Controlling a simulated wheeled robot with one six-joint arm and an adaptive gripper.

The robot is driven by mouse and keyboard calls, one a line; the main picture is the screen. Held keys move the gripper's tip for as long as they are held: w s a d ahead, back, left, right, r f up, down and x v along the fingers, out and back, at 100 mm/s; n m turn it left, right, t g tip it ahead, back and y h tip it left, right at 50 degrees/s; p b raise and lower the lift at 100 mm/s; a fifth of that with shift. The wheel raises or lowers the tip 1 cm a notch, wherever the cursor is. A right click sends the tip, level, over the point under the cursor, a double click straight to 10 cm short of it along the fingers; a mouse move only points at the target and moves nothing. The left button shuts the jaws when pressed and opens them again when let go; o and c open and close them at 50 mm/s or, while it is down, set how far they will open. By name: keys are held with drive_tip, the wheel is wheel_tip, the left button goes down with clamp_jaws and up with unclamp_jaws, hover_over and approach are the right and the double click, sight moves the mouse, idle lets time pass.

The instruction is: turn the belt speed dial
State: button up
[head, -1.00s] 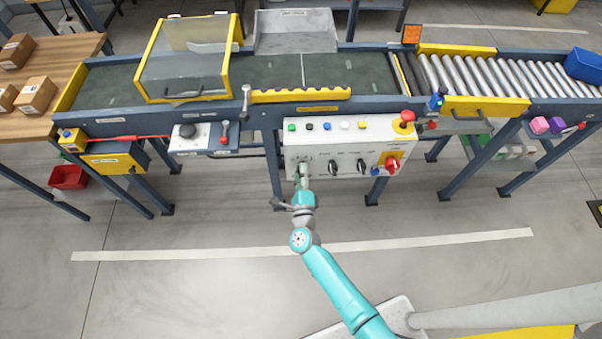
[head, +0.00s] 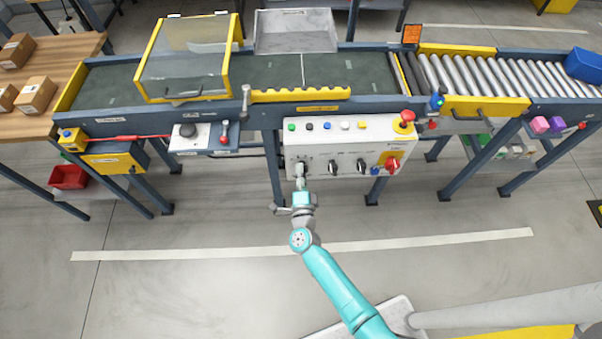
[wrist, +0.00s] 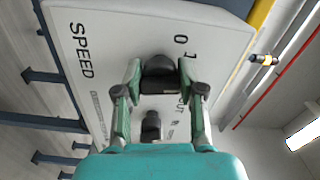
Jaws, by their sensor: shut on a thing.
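The belt speed dial (wrist: 158,68) is a dark round knob on the white control panel (head: 347,143). It is the leftmost knob on the panel's front. In the wrist view the word SPEED stands to its left and the marks 0 and 1 to its right. My gripper (wrist: 160,72) has one finger on each side of the dial and is shut on it. In the head view my gripper (head: 300,170) reaches up to the panel's lower left and covers most of the dial. The dial's pointer is hard to make out.
A second black knob (head: 333,167), a third one (head: 361,166) and a red-and-yellow switch (head: 392,164) sit to the right. Several buttons and a red emergency stop (head: 407,116) top the panel.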

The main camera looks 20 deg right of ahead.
drive_tip(key=n, duration=0.5)
drive_tip(key=shift+f+n, duration=0.15)
drive_tip(key=shift+n, duration=0.15)
drive_tip(key=shift+d+f+n, duration=0.1)
drive_tip(key=shift+n, duration=2.1)
drive_tip(key=o, duration=1.2)
drive_tip(key=shift+c, duration=0.2)
drive_tip(key=shift+s, duration=0.1)
drive_tip(key=v, duration=1.2)
